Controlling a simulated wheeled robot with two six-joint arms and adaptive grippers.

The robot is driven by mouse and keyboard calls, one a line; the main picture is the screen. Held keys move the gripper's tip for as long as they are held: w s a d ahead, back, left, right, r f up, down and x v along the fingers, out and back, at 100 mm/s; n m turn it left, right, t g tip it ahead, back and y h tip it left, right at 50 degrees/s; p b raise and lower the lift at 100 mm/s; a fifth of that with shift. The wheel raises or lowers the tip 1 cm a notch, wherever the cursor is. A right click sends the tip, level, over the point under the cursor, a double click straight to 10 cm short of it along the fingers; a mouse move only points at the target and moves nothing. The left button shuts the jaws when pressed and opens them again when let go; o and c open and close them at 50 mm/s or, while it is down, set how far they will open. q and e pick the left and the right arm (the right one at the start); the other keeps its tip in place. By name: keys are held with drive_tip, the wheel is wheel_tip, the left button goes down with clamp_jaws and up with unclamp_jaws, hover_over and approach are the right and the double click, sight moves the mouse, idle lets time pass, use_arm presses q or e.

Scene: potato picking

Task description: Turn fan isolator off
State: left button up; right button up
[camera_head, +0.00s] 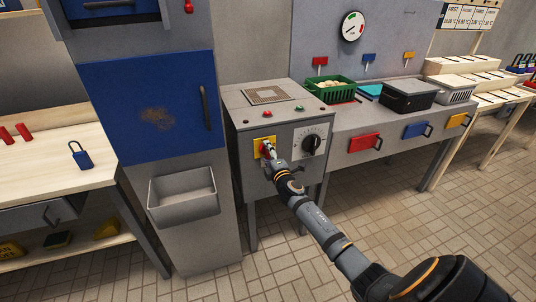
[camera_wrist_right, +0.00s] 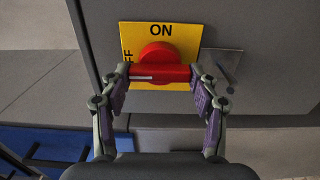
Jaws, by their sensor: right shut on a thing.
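The fan isolator's yellow plate (camera_head: 256,153) is on the front of the grey machine cabinet. In the wrist view the plate (camera_wrist_right: 187,33) reads ON at the top and has a partly hidden OFF along its left edge. The red isolator handle (camera_wrist_right: 160,72) lies level across the plate, and the white line on it points left, towards the OFF side. My right gripper (camera_wrist_right: 160,84) is shut on the handle, with one finger at each end. In the head view this gripper (camera_head: 269,148) is at the plate. My left gripper is in neither view.
A black dial (camera_head: 312,145) is right of the isolator, with red and green buttons above it. A grey bin (camera_head: 183,197) hangs under the blue door (camera_head: 150,108). A green crate (camera_head: 330,90) stands on the counter at right. The tiled floor in front is clear.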

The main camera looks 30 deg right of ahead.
drive_tip(key=shift+f, duration=0.1)
drive_tip(key=o, duration=1.1)
drive_tip(key=shift+o, duration=0.2)
